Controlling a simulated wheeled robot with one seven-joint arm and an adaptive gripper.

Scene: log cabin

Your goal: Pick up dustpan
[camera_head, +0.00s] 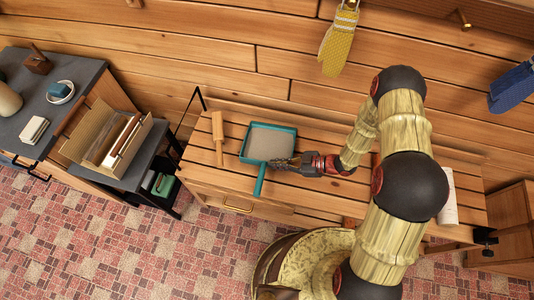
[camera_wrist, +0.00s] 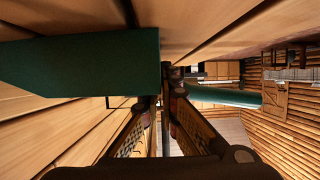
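The teal dustpan (camera_head: 287,127) has a grey inside and a short handle (camera_head: 260,180) pointing toward the front edge of the slatted wooden bench. My gripper (camera_head: 274,161) is at the pan's lower right side, over or touching its rim. In the wrist view, a large teal part of the dustpan (camera_wrist: 90,68) comes in from the left up to my fingertips (camera_wrist: 162,92), and a thinner teal part (camera_wrist: 228,97) shows to their right. The fingers converge with a narrow gap. Whether they clamp the rim is hidden.
A wooden brush (camera_head: 218,138) lies left of the dustpan on the bench (camera_head: 210,180). A wooden box (camera_head: 132,150) stands on a side table at left. A yellow glove (camera_head: 338,45) and a blue one (camera_head: 511,88) hang on the wall. A white roll (camera_head: 447,195) is right of my arm.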

